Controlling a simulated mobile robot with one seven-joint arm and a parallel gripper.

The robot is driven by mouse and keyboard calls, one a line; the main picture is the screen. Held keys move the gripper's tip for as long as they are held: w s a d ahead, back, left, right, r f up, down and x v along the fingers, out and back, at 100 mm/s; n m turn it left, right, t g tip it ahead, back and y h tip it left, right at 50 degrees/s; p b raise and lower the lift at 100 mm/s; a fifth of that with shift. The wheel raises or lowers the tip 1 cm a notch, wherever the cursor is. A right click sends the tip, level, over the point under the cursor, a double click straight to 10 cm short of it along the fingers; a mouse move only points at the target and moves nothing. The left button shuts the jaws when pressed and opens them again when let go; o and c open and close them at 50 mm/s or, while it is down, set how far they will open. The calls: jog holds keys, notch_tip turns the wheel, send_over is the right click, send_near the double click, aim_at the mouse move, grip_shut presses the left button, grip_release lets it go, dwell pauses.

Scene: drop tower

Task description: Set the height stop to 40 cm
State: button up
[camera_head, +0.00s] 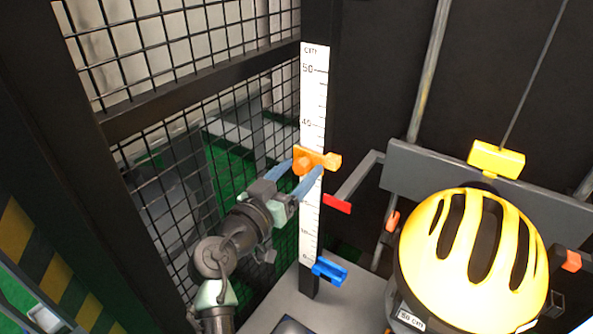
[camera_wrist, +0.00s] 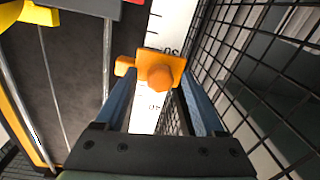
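The height stop is an orange clamp (camera_head: 316,159) with a knob, on a white vertical cm scale (camera_head: 314,95). In the head view it sits below the 40 mark, roughly around 30; its exact reading is hard to tell. My gripper (camera_head: 307,170) reaches it from the lower left, its blue fingers apart on either side of the knob. In the wrist view the orange stop (camera_wrist: 158,75) lies between the fingertips (camera_wrist: 160,82), with narrow gaps seeming to show beside the knob. The scale (camera_wrist: 170,25) runs behind it, part hidden.
A yellow and black helmet (camera_head: 473,260) hangs at the right below a yellow block (camera_head: 496,159). A red pointer (camera_head: 337,204) on a grey bracket is right of the scale. A blue clamp (camera_head: 330,271) sits near its foot. A wire mesh wall (camera_head: 180,140) stands left.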

grip_shut()
dwell(0.4)
jog(key=shift+r, duration=0.1)
dwell(0.8)
